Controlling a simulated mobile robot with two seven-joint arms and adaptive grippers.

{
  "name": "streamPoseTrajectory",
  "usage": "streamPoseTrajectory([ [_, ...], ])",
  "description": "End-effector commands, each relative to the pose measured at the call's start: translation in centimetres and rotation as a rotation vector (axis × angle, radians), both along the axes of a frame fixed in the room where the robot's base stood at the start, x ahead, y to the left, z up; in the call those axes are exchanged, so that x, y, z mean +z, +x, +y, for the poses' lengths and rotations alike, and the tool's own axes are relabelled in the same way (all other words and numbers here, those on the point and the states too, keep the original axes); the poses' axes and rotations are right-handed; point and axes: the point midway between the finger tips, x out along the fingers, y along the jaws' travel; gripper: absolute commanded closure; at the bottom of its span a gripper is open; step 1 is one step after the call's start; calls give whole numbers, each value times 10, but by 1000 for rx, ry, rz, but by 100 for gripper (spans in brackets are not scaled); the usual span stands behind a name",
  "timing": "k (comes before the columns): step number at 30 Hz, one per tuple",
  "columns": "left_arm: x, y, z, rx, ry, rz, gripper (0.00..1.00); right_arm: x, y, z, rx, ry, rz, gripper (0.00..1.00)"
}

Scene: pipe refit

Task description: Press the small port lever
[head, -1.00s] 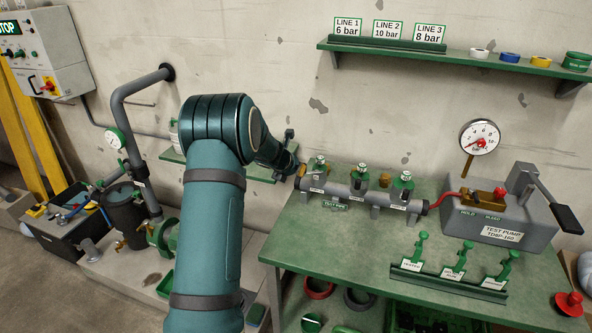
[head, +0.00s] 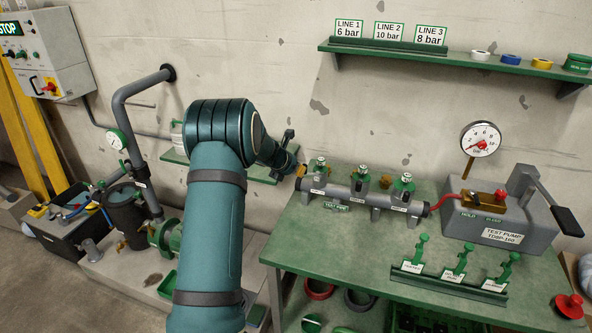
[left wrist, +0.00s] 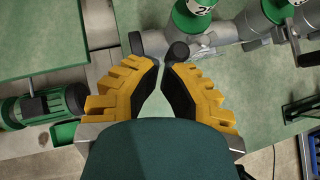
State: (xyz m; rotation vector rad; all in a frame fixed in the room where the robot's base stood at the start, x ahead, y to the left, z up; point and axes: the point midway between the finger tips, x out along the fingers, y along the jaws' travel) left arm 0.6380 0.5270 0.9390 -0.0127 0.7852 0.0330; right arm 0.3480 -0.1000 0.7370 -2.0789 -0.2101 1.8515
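The grey test pipe (head: 345,195) lies along the back of the green bench, with several upright green-topped fittings (head: 363,174). My left arm reaches in from the lower left, and its gripper (head: 301,171) is at the pipe's left end, mostly hidden by the arm. In the left wrist view the yellow fingers (left wrist: 161,68) are drawn together, with only a narrow gap at the tips and nothing between them. A dark round knob (left wrist: 178,51) on the grey pipework lies just beyond the tips; I cannot tell whether they touch. The small port lever cannot be singled out clearly. My right gripper is not seen.
The test pump (head: 505,220) with a gauge (head: 481,139) stands on the right of the bench. A rack (head: 448,279) of green valve pieces is at the front. A wall shelf (head: 460,55) is above. The bench middle (head: 365,245) is clear.

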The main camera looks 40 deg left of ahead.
Motion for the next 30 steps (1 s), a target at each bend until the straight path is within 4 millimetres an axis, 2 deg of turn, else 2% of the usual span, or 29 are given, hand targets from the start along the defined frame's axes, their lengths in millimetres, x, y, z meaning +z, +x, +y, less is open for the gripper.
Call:
streamPoseTrajectory([
  [30, 0, 2, 1, -52, -1, 0, 100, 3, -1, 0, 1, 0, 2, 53],
])
